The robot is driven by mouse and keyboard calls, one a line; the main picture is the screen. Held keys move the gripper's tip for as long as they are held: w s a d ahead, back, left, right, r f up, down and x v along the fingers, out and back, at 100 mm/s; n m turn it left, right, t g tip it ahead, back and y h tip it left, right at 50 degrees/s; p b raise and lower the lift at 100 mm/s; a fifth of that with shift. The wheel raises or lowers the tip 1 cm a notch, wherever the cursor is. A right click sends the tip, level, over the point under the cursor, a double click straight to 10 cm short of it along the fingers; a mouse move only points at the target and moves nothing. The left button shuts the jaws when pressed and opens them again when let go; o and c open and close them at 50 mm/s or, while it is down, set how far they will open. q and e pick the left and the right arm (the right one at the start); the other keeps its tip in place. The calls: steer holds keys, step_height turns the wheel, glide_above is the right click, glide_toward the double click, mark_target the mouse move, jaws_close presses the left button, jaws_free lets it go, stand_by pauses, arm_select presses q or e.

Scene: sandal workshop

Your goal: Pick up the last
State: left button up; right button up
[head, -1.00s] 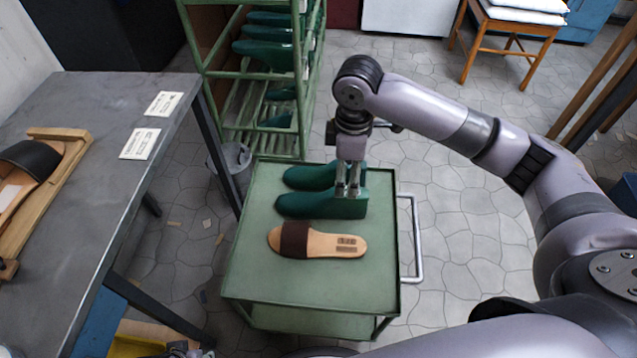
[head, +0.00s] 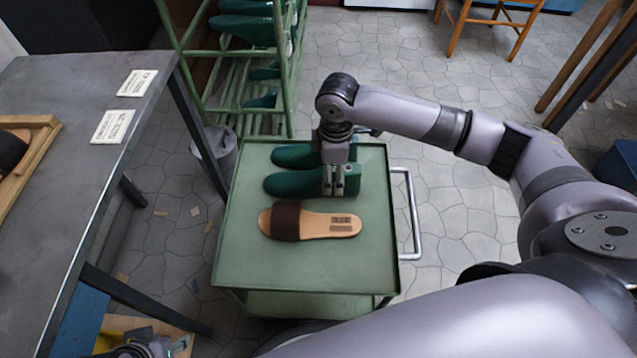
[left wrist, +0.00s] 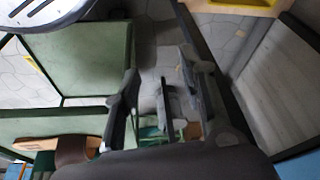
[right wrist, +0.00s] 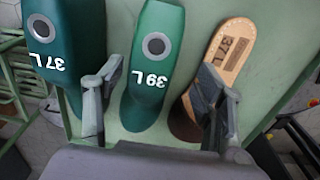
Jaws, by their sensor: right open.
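Two green lasts lie side by side on the green trolley (head: 250,255). The one nearer the sandal (head: 295,184) is marked 39 L in the right wrist view (right wrist: 152,75). The farther one (head: 292,157) is marked 37 L there (right wrist: 65,45). A tan sandal with a brown strap (head: 330,225), marked 37 L, lies beside them. My right gripper (head: 341,188) is low at the 39 L last's heel end, open, its fingers (right wrist: 160,105) on either side of that last in the wrist view. Contact cannot be told. My left gripper (left wrist: 165,100) is open and empty, away from the lasts.
A green rack (head: 245,110) with more lasts stands behind the trolley. A grey metal table (head: 70,180) with two paper labels and a wooden frame (head: 30,165) is at the left. A bin (head: 215,150) stands between them. The trolley's front part is clear.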

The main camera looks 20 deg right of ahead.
steer(key=f, duration=0.1)
steer(key=f+b, duration=0.1)
steer(key=shift+w+d+f, duration=0.15)
steer(key=shift+d+f, duration=0.15)
steer(key=shift+f, duration=0.1)
step_height(320, 180, down, 3)
steer(key=shift+w+d+r+b, duration=0.1)
steer(key=shift+r+b, duration=0.05)
steer(key=shift+b, duration=0.5)
arm_select(q)
steer(key=w+d+t, duration=0.2)
steer(key=w+t, duration=0.1)
steer(key=w, duration=0.3)
steer(key=shift+w+r+t+h, duration=0.3)
steer(key=shift+h, duration=0.1)
arm_select(e)
steer(key=shift+r, duration=0.1)
steer(key=c, duration=1.3)
